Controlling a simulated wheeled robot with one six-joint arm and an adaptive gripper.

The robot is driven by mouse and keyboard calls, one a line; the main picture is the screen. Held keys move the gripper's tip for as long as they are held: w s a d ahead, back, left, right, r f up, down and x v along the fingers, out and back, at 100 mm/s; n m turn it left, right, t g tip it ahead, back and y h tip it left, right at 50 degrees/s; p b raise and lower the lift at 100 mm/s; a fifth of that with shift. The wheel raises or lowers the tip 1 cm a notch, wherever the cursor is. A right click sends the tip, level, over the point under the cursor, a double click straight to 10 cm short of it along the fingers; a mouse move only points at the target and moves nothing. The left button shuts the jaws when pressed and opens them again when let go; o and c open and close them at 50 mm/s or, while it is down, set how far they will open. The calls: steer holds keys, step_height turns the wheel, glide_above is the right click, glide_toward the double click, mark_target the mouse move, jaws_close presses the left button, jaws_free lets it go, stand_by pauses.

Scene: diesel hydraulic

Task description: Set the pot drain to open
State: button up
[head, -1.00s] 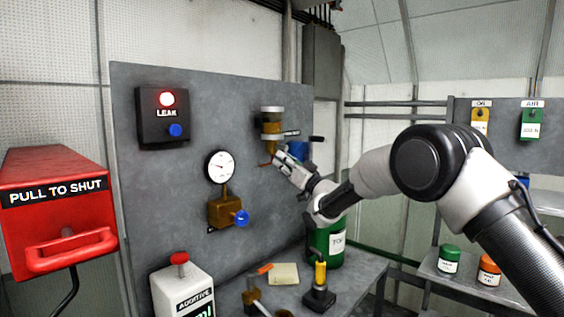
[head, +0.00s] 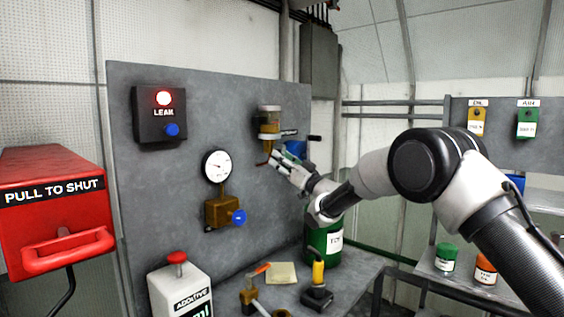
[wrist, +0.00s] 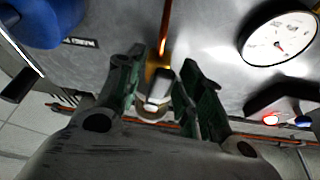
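The pot (head: 269,122), with a glass and brass body, is mounted on the grey panel. A thin copper drain pipe (head: 262,163) comes from its underside. My gripper (head: 274,160) is at the pot's lower end, just right of the pipe. In the wrist view, which looks upside down, the copper pipe (wrist: 165,30) runs up from a brass fitting with a pale end (wrist: 158,92). My gripper (wrist: 160,85) is open, with green-padded fingers on either side of this fitting. I cannot tell whether they touch it, and the drain's setting is not clear.
A gauge (head: 217,166) above a brass valve with a blue knob (head: 238,217) is left of the pot. A blue part (head: 296,149) with a black handle is close on the right. The leak box (head: 160,117) glows red. A bench with a green drum (head: 322,243) stands below.

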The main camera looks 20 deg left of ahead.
steer(key=v, duration=1.2)
